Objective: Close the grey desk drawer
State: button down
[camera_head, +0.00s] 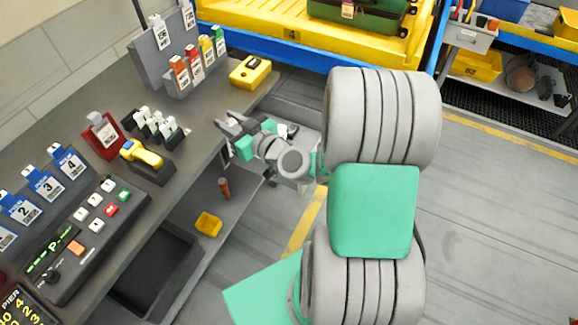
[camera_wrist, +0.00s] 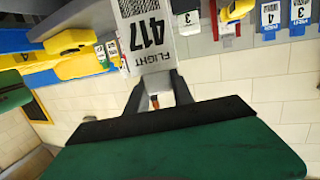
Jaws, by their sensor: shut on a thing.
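The dark grey drawer (camera_head: 160,272) stands open below the desk at the lower left of the head view. Its inside looks empty. My gripper (camera_head: 228,123) is above the right edge of the desk, up and to the right of the drawer and apart from it. In the wrist view, my gripper (camera_wrist: 158,88) is shut on a white tag (camera_wrist: 146,36) that reads FLIGHT 417. The tag is not clear in the head view. The drawer is not seen in the wrist view.
The desk (camera_head: 110,240) carries a button panel (camera_head: 85,235), blue numbered tags, a red tag holder (camera_head: 103,135), a yellow scanner (camera_head: 145,157) and a tag rack (camera_head: 180,55). A small yellow bin (camera_head: 208,224) sits on the lower shelf. A yellow tray (camera_head: 290,30) stands behind.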

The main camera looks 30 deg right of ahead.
aim_at(294, 138)
jog(key=u, duration=0.15)
jog(key=k, duration=0.2)
jog(key=u, duration=3.75)
jog(key=k, duration=2.65)
jog(key=z, duration=1)
